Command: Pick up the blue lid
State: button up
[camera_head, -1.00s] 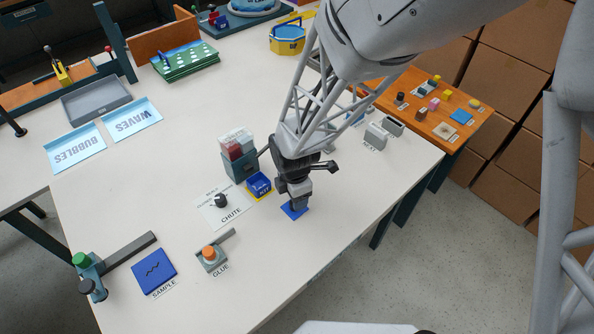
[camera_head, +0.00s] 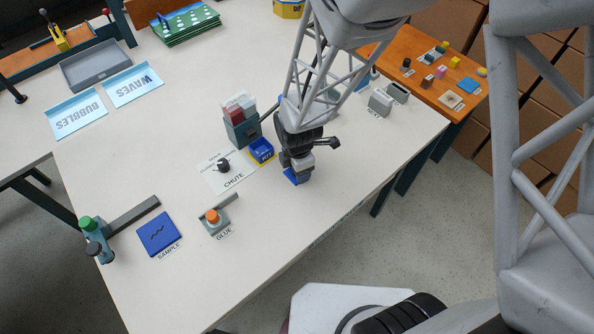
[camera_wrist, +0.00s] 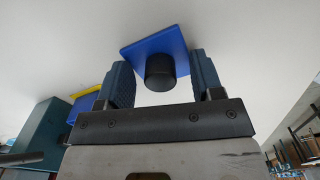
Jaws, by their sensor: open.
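The blue lid (camera_head: 291,177) is a flat blue square near the right edge of the white table, partly hidden by my gripper (camera_head: 302,176). In the wrist view, the lid (camera_wrist: 152,47) shows a round black knob (camera_wrist: 160,73). My gripper (camera_wrist: 162,75) is open there, one finger on each side of the knob, with a visible gap on both sides. The fingertips are close to the lid's plate; I cannot tell whether they touch it.
A blue-and-yellow KIT box (camera_head: 262,152) and a dispenser (camera_head: 241,130) stand just left of my gripper. The glue holder (camera_head: 214,221) and blue sample plate (camera_head: 158,235) lie further left. The table front is clear.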

jog(key=c, duration=1)
jog(key=shift+r, duration=0.15)
jog(key=shift+r, duration=0.4)
notch_tip(320, 180, up, 3)
jog(key=shift+f, duration=0.15)
jog(key=s+d, duration=0.2)
jog(key=s, duration=0.2)
jog(key=s+d, duration=0.2)
jog(key=s, duration=0.3)
jog(key=s+d+r, duration=0.1)
jog(key=s+d, duration=0.2)
jog(key=s, duration=0.2)
jog(key=shift+s+r, duration=0.1)
jog(key=shift+s, duration=0.1)
jog(key=w+a+r, duration=0.2)
jog(key=w+a, duration=0.4)
jog(key=w+a+r, duration=0.2)
jog(key=w+a, duration=0.4)
jog(key=w, duration=0.1)
jog(key=w+a+r, duration=0.2)
jog(key=w+a, duration=0.4)
jog(key=w, duration=0.1)
jog(key=shift+w+r, duration=0.1)
jog(key=shift+w, duration=0.15)
